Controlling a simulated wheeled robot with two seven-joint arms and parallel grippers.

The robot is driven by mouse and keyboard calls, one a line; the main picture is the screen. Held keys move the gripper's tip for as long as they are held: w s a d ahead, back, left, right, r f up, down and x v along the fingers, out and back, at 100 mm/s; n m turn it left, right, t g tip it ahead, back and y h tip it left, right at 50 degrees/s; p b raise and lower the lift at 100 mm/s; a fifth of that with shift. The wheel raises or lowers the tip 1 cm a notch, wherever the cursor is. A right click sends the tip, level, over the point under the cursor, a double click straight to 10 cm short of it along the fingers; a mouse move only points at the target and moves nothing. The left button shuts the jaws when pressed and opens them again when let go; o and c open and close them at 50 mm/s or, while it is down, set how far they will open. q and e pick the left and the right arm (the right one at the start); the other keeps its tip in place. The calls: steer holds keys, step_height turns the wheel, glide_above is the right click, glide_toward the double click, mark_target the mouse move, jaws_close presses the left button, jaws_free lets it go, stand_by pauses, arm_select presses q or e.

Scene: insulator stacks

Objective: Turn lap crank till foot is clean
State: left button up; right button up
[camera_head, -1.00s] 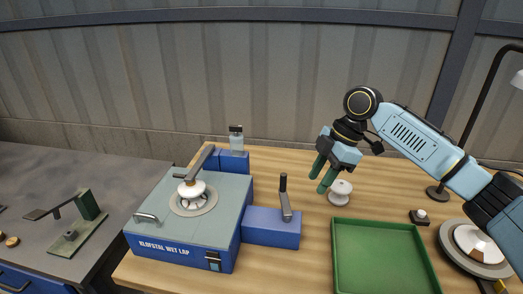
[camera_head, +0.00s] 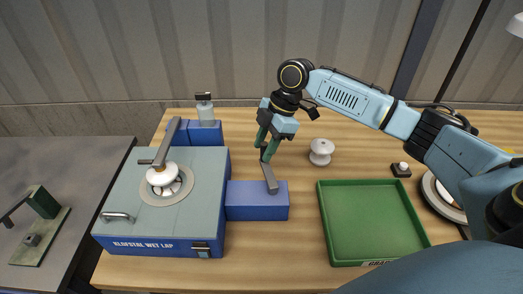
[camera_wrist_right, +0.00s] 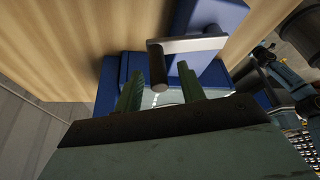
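The blue wet lap (camera_head: 115,205) stands on the wooden table. A white insulator (camera_head: 162,174) sits on its round plate under a grey arm; its foot is hidden. The lap crank (camera_head: 270,180) rises from a blue box on the lap's right side. My right gripper (camera_head: 262,152) is at the top of the crank, fingers pointing down. In the right wrist view, the crank's dark handle (camera_wrist_right: 157,72) lies between the two green fingertips, with gaps on both sides. The right gripper is open. My left gripper is out of view.
A second white insulator (camera_head: 321,150) stands behind the green tray (camera_head: 372,185). A dark bench (camera_head: 85,180) is at the left.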

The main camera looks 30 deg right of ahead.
steer(key=shift+x, duration=1.15)
jaws_close()
